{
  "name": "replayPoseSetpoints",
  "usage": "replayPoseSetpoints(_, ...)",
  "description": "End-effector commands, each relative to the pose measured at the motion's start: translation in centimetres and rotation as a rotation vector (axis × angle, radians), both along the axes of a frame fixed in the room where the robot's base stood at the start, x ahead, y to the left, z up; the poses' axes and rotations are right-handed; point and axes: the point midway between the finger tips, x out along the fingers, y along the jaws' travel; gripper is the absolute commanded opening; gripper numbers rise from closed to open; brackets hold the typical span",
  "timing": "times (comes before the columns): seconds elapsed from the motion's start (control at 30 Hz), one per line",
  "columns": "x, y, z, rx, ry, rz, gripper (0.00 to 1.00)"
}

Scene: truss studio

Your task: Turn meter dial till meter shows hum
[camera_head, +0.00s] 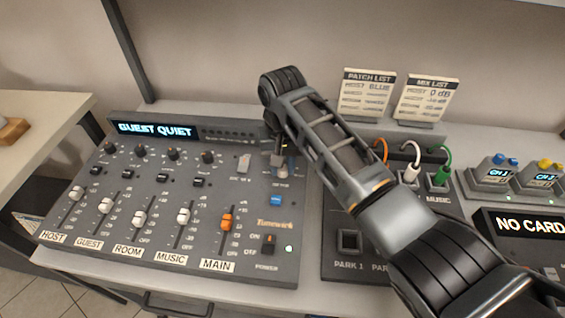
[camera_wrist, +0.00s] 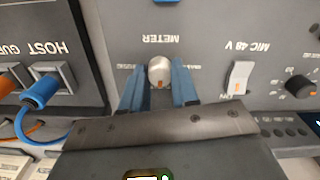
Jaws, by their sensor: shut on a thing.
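The meter dial (camera_wrist: 159,72) is a small pale round knob on the grey mixer, beside the upside-down METER label in the wrist view. My gripper (camera_wrist: 158,77) has its two blue fingers on either side of it, shut on it. In the head view my gripper (camera_head: 281,167) reaches down onto the upper right of the mixer (camera_head: 143,240), and my arm and fingers hide most of the dial. The mixer's meter display (camera_head: 155,130) reads GUEST QUIET in light blue letters.
A MIC 48 V switch (camera_wrist: 239,77) and a blue button (camera_head: 276,200) are close to the dial. Several faders, including the orange MAIN fader (camera_head: 228,222), fill the mixer's front. A patch panel with a green plug (camera_head: 442,163) stands to the right.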

Motion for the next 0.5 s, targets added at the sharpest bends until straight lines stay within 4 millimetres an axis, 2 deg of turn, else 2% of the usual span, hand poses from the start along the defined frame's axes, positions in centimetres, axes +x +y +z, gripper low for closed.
replayPoseSetpoints(0.13, 0.1, 0.0, 0.1, 0.0, -0.003, 0.0, 0.0)
replayPoseSetpoints(0.17, 0.1, 0.0, 0.11, 0.0, -0.003, 0.0, 0.3)
replayPoseSetpoints(0.4, 0.07, -0.01, 0.07, 0.0, -0.002, 0.001, 0.53)
replayPoseSetpoints(0.5, 0.05, 0.0, 0.05, 0.0, -0.002, 0.001, 0.55)
